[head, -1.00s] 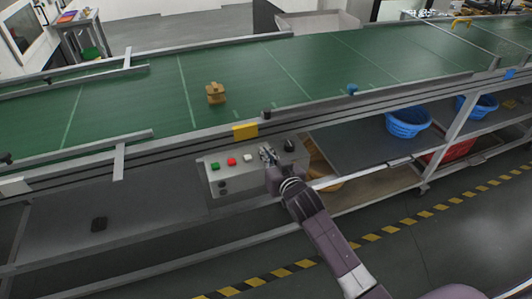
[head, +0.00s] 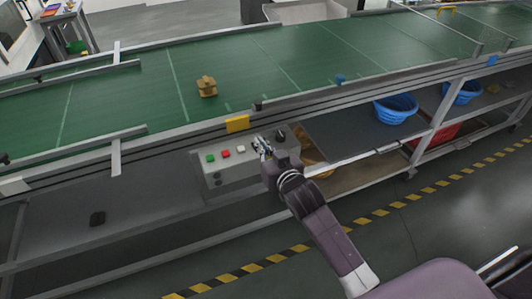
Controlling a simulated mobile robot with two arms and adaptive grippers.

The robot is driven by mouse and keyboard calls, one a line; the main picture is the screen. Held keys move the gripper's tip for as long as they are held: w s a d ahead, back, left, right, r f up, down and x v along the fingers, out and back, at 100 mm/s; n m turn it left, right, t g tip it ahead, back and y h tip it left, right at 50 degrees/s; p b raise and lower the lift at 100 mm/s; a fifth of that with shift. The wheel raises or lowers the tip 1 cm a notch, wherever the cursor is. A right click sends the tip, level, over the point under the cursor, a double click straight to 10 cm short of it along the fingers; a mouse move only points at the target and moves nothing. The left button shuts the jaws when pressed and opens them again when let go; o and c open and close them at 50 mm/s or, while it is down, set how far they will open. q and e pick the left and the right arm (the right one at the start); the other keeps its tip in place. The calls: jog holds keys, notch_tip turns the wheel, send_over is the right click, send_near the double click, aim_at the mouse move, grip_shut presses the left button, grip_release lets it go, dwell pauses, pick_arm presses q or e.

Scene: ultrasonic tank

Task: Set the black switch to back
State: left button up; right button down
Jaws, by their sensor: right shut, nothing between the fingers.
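The control box (head: 238,175) is mounted on the front of the conveyor. Its top carries a green button (head: 210,158), a red button (head: 226,153), a white button (head: 241,149) and a black switch (head: 281,135) near the right end. Which way the switch is set is too small to tell. My right gripper (head: 261,146) is shut and empty over the box top, between the white button and the black switch. It hides part of the panel there. I cannot tell whether its fingertips touch anything. My left gripper is not in view.
The green conveyor belt (head: 140,100) runs behind the box, with a tan block-like item (head: 207,87) on it. A yellow block (head: 237,124) sits on the rail above the box. Blue baskets (head: 395,110) stand on the shelf at right. The floor in front is clear.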

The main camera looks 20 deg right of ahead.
jog(key=v, duration=0.4)
jog(key=shift+s+a+r+b, duration=0.1)
jog(key=shift+s+b, duration=0.2)
jog(key=shift+s, duration=0.05)
jog(key=s+f+g, duration=0.2)
jog(key=s+f, duration=0.2)
jog(key=f, duration=0.8)
jog(key=s+f+n+g, duration=0.1)
jog(key=s+f+g, duration=0.25)
jog(key=f, duration=0.85)
jog(key=s+f+g, duration=0.1)
jog(key=s+f, duration=0.4)
jog(key=f, duration=0.6)
jog(key=s+d+f+g, duration=0.1)
jog(key=s+f+g, duration=0.1)
jog(key=s+f, duration=0.5)
jog(key=s+d+f+n+g, duration=0.1)
jog(key=s+f+g, duration=0.2)
jog(key=s, duration=1.4)
jog(key=s+d+f+g, duration=0.1)
jog(key=s+f+g, duration=0.1)
jog(key=s+f, duration=1)
jog(key=shift+s+g+h, duration=0.35)
jog(key=shift+s+h, duration=0.05)
jog(key=shift+s, duration=0.2)
